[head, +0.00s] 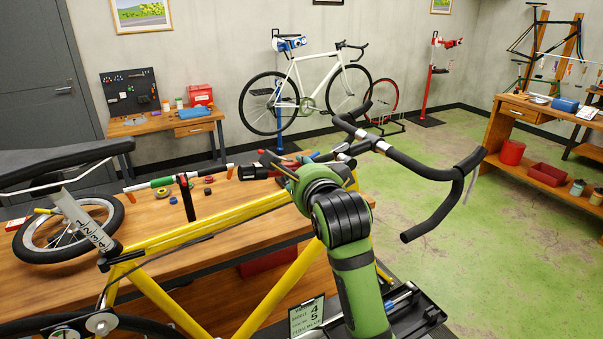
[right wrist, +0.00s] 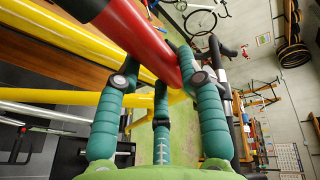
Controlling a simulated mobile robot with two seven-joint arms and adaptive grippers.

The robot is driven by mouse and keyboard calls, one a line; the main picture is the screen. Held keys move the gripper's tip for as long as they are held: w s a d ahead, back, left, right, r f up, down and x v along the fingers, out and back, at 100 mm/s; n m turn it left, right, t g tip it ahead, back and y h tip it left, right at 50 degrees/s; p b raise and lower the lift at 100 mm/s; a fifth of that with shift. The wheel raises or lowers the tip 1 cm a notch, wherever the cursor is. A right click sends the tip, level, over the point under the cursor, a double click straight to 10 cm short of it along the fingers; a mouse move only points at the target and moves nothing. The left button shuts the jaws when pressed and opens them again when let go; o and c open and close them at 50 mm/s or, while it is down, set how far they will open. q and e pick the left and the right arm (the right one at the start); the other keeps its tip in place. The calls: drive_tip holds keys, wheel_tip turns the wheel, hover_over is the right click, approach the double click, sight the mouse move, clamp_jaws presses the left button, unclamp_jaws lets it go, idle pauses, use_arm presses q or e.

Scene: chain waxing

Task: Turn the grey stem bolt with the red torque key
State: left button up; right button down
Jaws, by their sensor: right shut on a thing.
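My right gripper (right wrist: 157,72) has several teal fingers closed around the thick red torque key (right wrist: 138,38), which crosses the top of the right wrist view at a slant, with a black part at its upper left. In the head view my green right wrist hides most of the gripper. The yellow bike's stem (head: 346,152) is just beyond my wrist, below the black drop handlebar (head: 414,165). The grey stem bolt cannot be made out in either view, so I cannot tell whether the key touches it. My left gripper is not in view.
The yellow frame (head: 200,230) runs across the front, over a wooden bench (head: 150,220) with several small tools. A small wheel (head: 68,230) lies at left. A dark tray (head: 405,318) is below my arm. The green floor at right is clear.

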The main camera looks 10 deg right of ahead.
drive_tip(key=shift+s+d+f, duration=0.1)
drive_tip(key=shift+s+f, duration=0.05)
drive_tip(key=shift+d+p+v, duration=0.2)
drive_tip(key=shift+p+v, duration=0.1)
drive_tip(key=shift+v, duration=0.6)
drive_tip(key=shift+s, duration=0.1)
drive_tip(key=shift+s+d, duration=0.3)
drive_tip(key=shift+s, duration=0.4)
drive_tip(key=shift+s, duration=0.2)
drive_tip(key=shift+s+d+p, duration=0.35)
drive_tip(key=shift+s+p, duration=0.15)
drive_tip(key=shift+s, duration=0.25)
drive_tip(key=shift+s, duration=0.1)
